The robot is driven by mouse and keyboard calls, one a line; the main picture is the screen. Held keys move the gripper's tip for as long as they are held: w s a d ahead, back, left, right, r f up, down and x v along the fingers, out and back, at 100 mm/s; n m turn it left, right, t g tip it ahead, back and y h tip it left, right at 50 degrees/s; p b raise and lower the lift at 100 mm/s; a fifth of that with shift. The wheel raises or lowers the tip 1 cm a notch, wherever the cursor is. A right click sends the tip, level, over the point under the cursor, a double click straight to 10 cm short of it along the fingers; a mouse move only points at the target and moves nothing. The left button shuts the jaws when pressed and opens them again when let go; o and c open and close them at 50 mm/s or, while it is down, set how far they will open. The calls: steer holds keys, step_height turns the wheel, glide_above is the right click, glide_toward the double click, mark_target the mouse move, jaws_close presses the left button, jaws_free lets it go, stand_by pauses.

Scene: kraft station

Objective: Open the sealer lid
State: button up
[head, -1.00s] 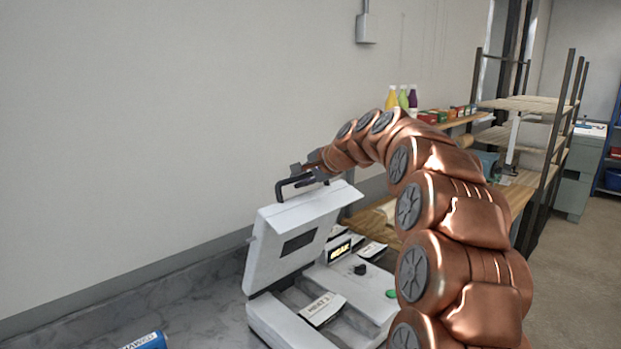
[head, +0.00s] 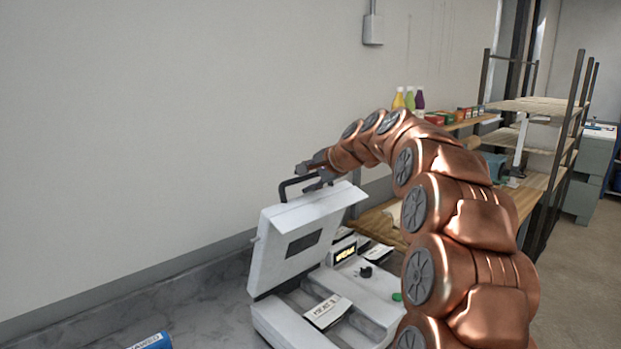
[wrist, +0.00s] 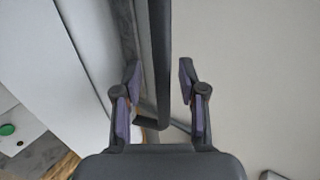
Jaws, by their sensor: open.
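The white sealer (head: 272,322) stands on the counter. Its lid (head: 270,245) is raised and tilted up steeply, well clear of the base. A dark handle (head: 284,188) sticks out from the lid's upper edge. My gripper (head: 309,177) is at this handle with its fingers apart. In the wrist view my gripper (wrist: 160,79) is open, and the handle bar (wrist: 160,45) runs between the two fingers with a gap on each side. The lid shows as a white panel (wrist: 75,60) at left there.
The wall (head: 150,120) is behind the lid. Bottles (head: 409,99) and a shelf rack (head: 545,105) stand farther right.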

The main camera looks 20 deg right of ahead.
steer(key=v, duration=1.2)
steer(key=shift+s, duration=0.1)
steer(key=s+a+f+n+g, duration=0.65)
steer(key=s+a+f, duration=0.8)
steer(key=a, duration=0.35)
steer(key=s+f+n+g+h, duration=0.1)
steer(key=s+f+n+g, duration=0.1)
steer(key=s+f, duration=0.3)
steer(key=s+f+n+g+h+b, duration=0.1)
steer(key=s+f+n, duration=0.2)
steer(key=s, duration=1)
steer(key=s+f+n+g+h, duration=0.1)
steer(key=s+f+n+g, duration=0.1)
steer(key=s+f, duration=0.7)
steer(key=shift+s+a+f+n+g+b, duration=0.25)
steer(key=shift+a+n+g+b, duration=0.1)
steer(key=shift+n, duration=0.2)
